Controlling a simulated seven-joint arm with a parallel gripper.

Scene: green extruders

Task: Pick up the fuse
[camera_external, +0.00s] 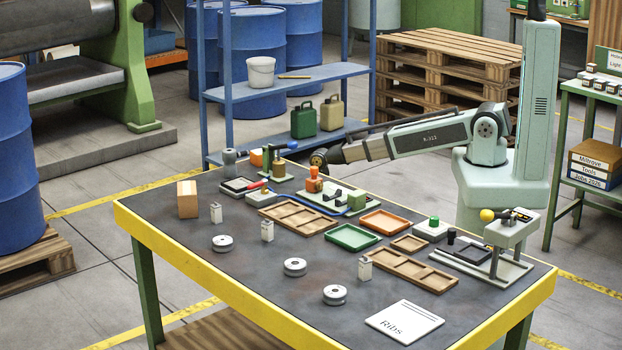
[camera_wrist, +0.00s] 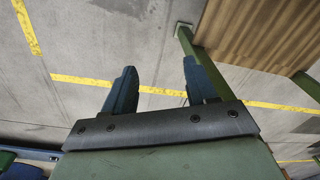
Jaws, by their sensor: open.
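I cannot tell for sure which small part is the fuse. Small pale upright blocks with a grey top stand on the dark table: one at the back left (camera_external: 216,212), one near the middle (camera_external: 267,231) and one farther right (camera_external: 365,268).
Wooden trays (camera_external: 418,270), a green tray (camera_external: 352,237) and an orange tray (camera_external: 385,222) lie mid-table. A small press stand (camera_external: 511,228) is at the right, a wooden block (camera_external: 187,199) at the left, a white sheet (camera_external: 404,321) in front. Fixtures crowd the far edge.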

